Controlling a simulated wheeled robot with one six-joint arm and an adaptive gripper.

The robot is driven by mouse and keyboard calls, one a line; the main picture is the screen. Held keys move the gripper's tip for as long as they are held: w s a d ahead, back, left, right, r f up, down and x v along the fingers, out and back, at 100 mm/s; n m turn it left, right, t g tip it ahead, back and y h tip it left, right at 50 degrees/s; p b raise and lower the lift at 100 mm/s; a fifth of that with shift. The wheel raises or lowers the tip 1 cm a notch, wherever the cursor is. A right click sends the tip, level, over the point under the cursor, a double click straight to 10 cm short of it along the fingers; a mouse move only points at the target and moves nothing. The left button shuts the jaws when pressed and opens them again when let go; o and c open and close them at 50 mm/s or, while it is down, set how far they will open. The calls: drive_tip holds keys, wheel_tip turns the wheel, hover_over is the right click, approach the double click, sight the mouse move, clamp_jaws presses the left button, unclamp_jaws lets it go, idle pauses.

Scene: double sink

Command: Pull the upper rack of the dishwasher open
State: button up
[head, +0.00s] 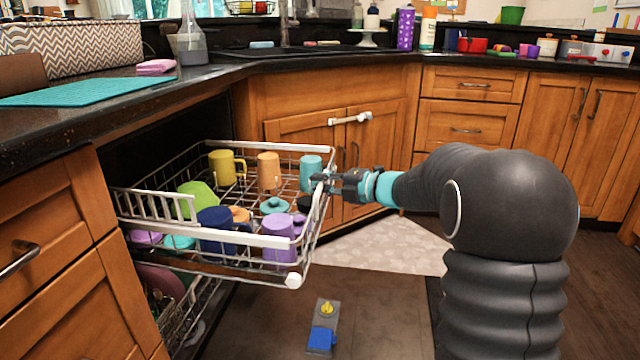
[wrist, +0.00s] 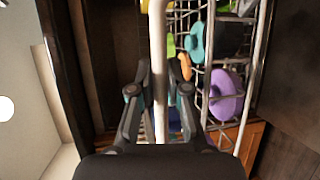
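The upper rack (head: 215,237) of the dishwasher is a white-grey wire basket, standing well out of the dark opening under the counter. It holds several cups and lids. My gripper (head: 326,182) is at the rack's outer edge, on the right side in the head view. In the wrist view, the rack's pale rail (wrist: 158,50) runs between the two fingers of my gripper (wrist: 159,80). The fingers are close on both sides of the rail and look shut on it; the exact contact is partly hidden.
The lower rack (head: 190,310) sits beneath, with a pink plate (head: 160,281). A small grey-and-blue object (head: 322,335) lies on the floor in front. Wooden cabinets (head: 290,100) stand behind the rack. A light mat (head: 385,245) and open floor lie to the right.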

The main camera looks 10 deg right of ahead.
drive_tip(key=o, duration=0.3)
drive_tip(key=shift+d, duration=0.15)
drive_tip(key=shift+a, duration=0.2)
drive_tip(key=shift+d, duration=0.1)
drive_tip(key=v, duration=1.2)
drive_tip(key=shift+f, duration=0.1)
